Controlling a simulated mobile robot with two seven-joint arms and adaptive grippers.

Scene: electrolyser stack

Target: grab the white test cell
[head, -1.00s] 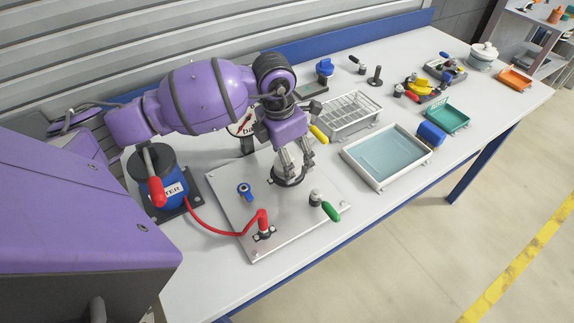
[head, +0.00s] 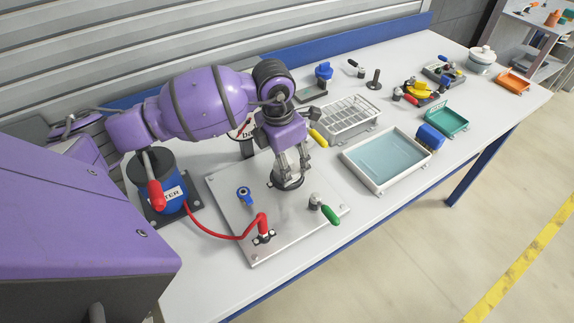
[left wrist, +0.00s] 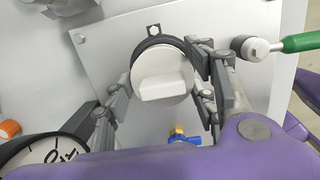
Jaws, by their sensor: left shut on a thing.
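The white test cell (left wrist: 162,78) is a round white piece with a raised bar across its face, in the middle of the left wrist view. A dark ring surrounds it; the ring also shows in the head view (head: 288,183) on the metal plate (head: 225,215). My left gripper (head: 290,172) points down over the cell. In the head view the fingers hide most of the cell. My right gripper is not in view.
A green-handled valve (head: 325,210), a blue fitting (head: 245,195) and a red hose connector (head: 263,230) stand on the plate. A blue water container (head: 170,190) is at the left. A white wire rack (head: 350,113) and a tray of bluish liquid (head: 385,157) lie to the right.

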